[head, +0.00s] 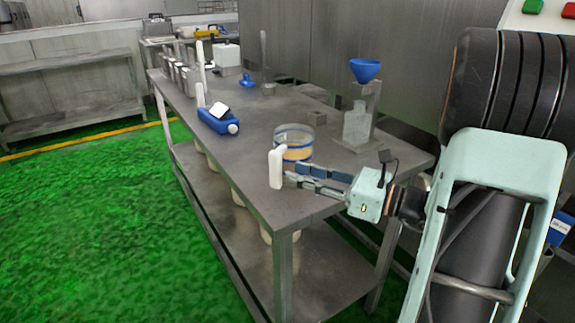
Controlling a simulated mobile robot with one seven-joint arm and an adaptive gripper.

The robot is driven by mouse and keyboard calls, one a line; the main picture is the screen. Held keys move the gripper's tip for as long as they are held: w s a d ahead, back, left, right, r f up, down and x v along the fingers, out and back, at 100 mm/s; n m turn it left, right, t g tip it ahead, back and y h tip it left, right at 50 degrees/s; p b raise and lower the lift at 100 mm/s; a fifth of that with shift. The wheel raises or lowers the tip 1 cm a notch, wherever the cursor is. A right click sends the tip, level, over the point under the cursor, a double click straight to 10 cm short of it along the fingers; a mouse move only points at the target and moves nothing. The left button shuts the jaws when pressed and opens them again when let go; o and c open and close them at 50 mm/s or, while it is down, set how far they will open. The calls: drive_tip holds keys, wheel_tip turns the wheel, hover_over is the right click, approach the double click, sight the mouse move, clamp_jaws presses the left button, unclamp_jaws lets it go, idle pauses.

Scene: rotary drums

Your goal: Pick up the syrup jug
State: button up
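The syrup jug (294,142) appears to be the round clear container with a blue band and amber contents near the front of the steel table. A white upright handle-like piece (275,168) stands at its near left side; I cannot tell whether it is joined to the jug. My gripper (291,173) reaches in from the right, level with the lower part of the jug and low over the table. Its two long fingers are apart with nothing visible between them. The tips lie just right of the white piece; contact cannot be told.
The steel table (255,150) also holds a blue bottle (217,122) lying down with a white cap, and a stand with a blue funnel (366,69) over a clear bottle (356,124). The green floor at left is clear.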

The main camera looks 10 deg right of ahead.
sight(281, 167)
drive_tip(key=b+x, duration=0.1)
drive_tip(key=x, duration=0.6)
drive_tip(key=shift+w+d, duration=0.1)
clamp_jaws()
